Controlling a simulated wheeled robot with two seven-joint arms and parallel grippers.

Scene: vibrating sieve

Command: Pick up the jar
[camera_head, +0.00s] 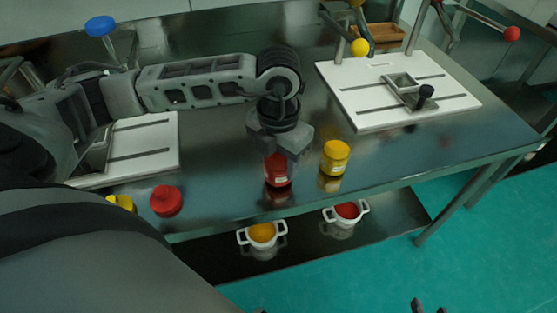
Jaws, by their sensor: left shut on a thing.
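A red jar (277,175) with a pale label is upright near the front edge of the metal table. My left gripper (279,155) reaches down over it from above and is shut on it, hiding its top. The jar's base is at or very near the table; I cannot tell whether it touches. A yellow jar (335,158) with a yellow lid stands upright just right of it, apart from the gripper. At the bottom edge two small dark tips of my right gripper (429,308) show; the rest is out of frame.
A red lid (166,200) and a partly hidden yellow lid (121,202) lie at the front left. White sieve bases stand at left (150,162) and back right (372,122). White pots with orange (262,234) and red (346,212) contents sit on the lower shelf.

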